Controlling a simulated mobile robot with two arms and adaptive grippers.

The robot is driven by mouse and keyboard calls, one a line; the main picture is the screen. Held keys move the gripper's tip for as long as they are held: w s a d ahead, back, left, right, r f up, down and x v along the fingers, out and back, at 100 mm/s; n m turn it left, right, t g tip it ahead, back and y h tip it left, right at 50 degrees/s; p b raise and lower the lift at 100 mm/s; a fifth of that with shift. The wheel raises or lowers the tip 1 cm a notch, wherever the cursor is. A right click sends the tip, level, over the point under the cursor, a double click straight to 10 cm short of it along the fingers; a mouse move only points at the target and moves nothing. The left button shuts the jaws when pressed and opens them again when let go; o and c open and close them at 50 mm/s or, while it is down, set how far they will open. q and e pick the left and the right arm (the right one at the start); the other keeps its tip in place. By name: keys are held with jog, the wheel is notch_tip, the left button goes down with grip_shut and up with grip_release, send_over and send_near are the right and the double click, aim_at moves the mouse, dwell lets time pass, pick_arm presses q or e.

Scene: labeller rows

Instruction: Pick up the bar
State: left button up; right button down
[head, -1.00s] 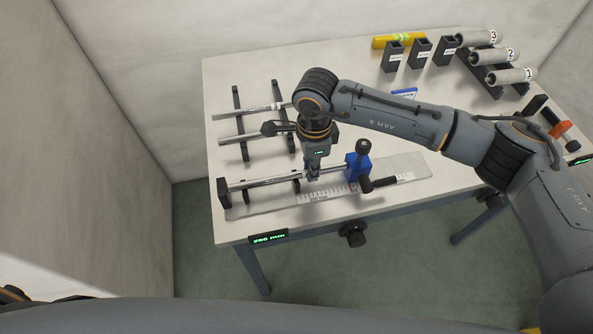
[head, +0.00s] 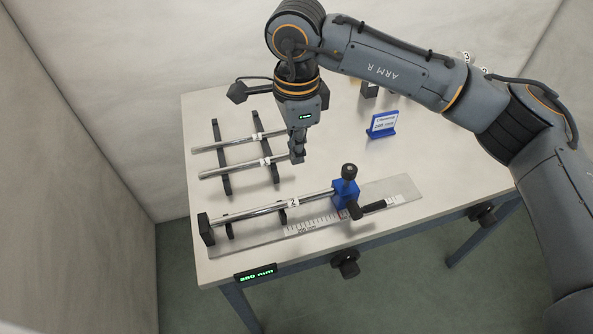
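A shiny metal bar (head: 255,212) with a tag reading 2 lies in the measuring fixture, between the black end stop (head: 206,229) and the blue clamp block (head: 344,195). Two more tagged bars lie across the black rack behind it: a front bar (head: 232,167) and a rear bar (head: 226,144). My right gripper (head: 298,156) points down beside the right end of the front rack bar, apart from the bar in the fixture. Its fingers are small and close together, so I cannot tell their opening or whether they touch the rack bar. My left gripper is out of view.
A graduated plate (head: 395,188) lies under the fixture. The clamp's black handle (head: 372,207) sticks out to the right. A blue sign (head: 382,124) stands behind. A green-lit display (head: 256,274) is on the table's front edge. The table (head: 440,170) is clear right of the sign.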

jog(key=shift+r, duration=1.85)
jog(key=c, duration=2.1)
grip_release()
jog(key=shift+s, duration=0.1)
jog(key=o, duration=1.7)
jog(key=shift+r, duration=0.1)
